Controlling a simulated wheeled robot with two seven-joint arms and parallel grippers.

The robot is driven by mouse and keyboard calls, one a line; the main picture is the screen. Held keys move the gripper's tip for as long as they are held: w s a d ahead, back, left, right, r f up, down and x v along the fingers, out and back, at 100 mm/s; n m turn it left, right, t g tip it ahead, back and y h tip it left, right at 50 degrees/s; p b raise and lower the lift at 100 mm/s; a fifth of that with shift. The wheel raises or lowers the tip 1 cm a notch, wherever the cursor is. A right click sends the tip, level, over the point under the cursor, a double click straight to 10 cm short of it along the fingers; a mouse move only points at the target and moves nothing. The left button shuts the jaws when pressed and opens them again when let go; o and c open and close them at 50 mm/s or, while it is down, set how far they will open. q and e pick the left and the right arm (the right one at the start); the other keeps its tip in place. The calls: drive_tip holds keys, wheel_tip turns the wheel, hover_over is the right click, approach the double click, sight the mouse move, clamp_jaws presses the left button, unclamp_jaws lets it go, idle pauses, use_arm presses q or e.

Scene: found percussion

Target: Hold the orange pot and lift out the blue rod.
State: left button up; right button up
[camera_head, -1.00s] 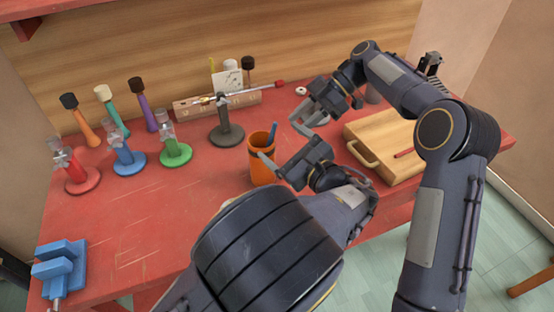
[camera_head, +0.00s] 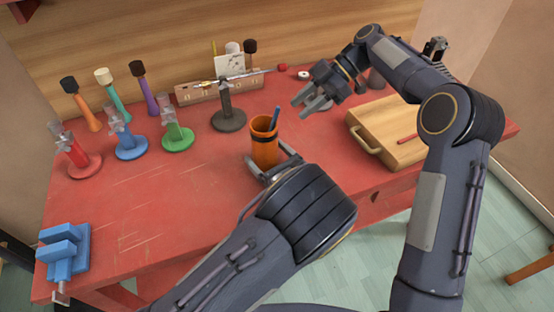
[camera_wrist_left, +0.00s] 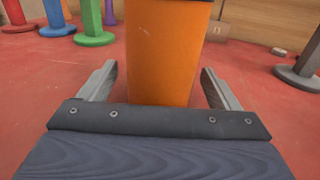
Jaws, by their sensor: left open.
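The orange pot (camera_head: 265,152), with a dark band, stands upright on the red table. The blue rod (camera_head: 274,119) leans in it, its upper end above the rim. My left gripper (camera_head: 272,160) is open, low at the pot's near side, with a finger to either side. In the left wrist view the pot (camera_wrist_left: 165,50) fills the space ahead between the open fingers (camera_wrist_left: 158,70), with a gap on each side. That view does not show the rod. My right gripper (camera_head: 309,101) is open and empty in the air, right of and beyond the pot.
A dark stand (camera_head: 229,118) is behind the pot. Green (camera_head: 177,138), blue (camera_head: 130,147) and red (camera_head: 84,164) stands are to the left. A wooden box (camera_head: 391,131) with a handle is right. A blue vise (camera_head: 63,250) sits at the front left. The front middle table is clear.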

use_arm(q)
drive_tip(key=shift+x, duration=1.4)
drive_tip(key=c, duration=1.2)
drive_tip(key=shift+o, duration=0.2)
